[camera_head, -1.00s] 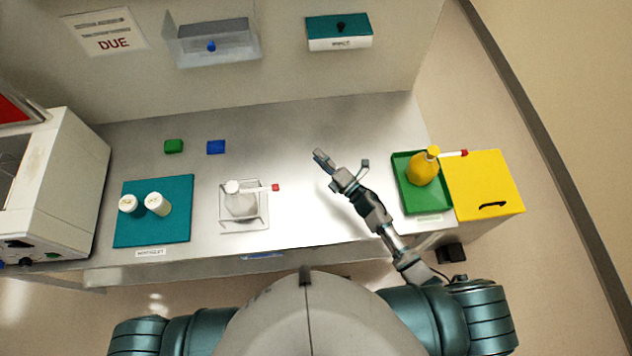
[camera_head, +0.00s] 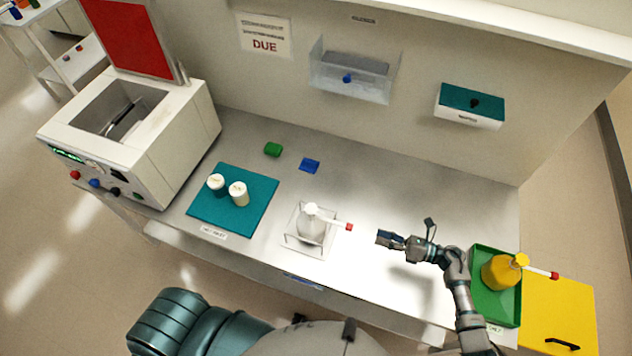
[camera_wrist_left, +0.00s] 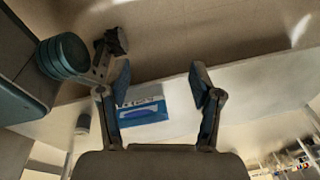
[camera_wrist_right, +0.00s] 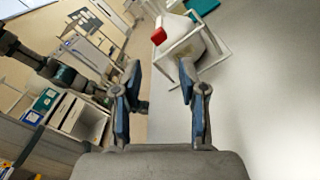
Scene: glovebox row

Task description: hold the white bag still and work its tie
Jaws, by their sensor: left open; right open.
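The white bag (camera_head: 312,228) stands in a clear wire frame (camera_head: 290,241) on the bench. Its gathered neck carries a pale tie (camera_head: 330,222) with a red end (camera_head: 349,227) pointing right. My right gripper (camera_head: 385,239) is open and empty to the right of the bag, pointing towards it, apart from the tie. The right wrist view shows its spread fingers (camera_wrist_right: 161,75), with the bag (camera_wrist_right: 190,43) and red end (camera_wrist_right: 158,36) beyond them. My left gripper (camera_wrist_left: 160,72) is open and empty in the left wrist view, facing the bench's front edge; the head view does not show it.
A yellow bag (camera_head: 497,272) sits in a green tray (camera_head: 482,257) beside a yellow box (camera_head: 560,308) at right. White jars (camera_head: 238,194) stand on a teal mat (camera_head: 262,190) at left. Open bench lies behind the bag.

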